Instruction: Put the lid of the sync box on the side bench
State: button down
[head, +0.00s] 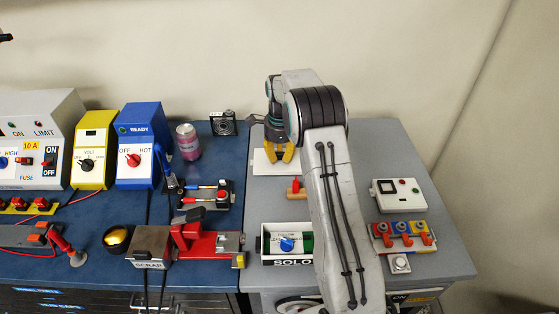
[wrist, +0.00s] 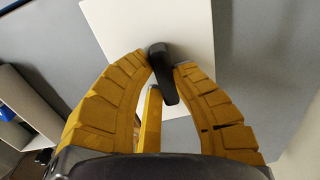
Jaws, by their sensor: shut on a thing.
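The lid is a flat white plate (head: 262,168) at the back left of the grey side bench (head: 380,150); it also shows in the wrist view (wrist: 195,28). Its black handle (wrist: 164,78) is between the yellow fingertips of my gripper (wrist: 163,62), which are shut on it. In the head view my gripper (head: 280,156) is over the plate and hides part of it. I cannot tell whether the plate touches the bench or hangs just above. The open white box, apparently the sync box (head: 270,229), with a blue knob inside, stands at the bench's front, partly hidden by my arm.
A small red-handled part (head: 295,188) lies just in front of the lid. A white switch box (head: 399,195) and a coloured terminal block (head: 403,234) are at the right. The blue bench (head: 222,165) at left holds a can (head: 188,142) and a camera (head: 223,123). The grey bench's back right is clear.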

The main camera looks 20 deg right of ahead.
aim_at(279, 161)
jog(key=shift+f+p, duration=1.1)
jog(key=shift+p, duration=0.7)
jog(key=shift+f+p, duration=0.65)
jog(key=shift+f, duration=0.3)
jog(key=c, duration=1.2)
grip_release()
jog(key=shift+o, duration=0.2)
jog(key=shift+r, duration=0.15)
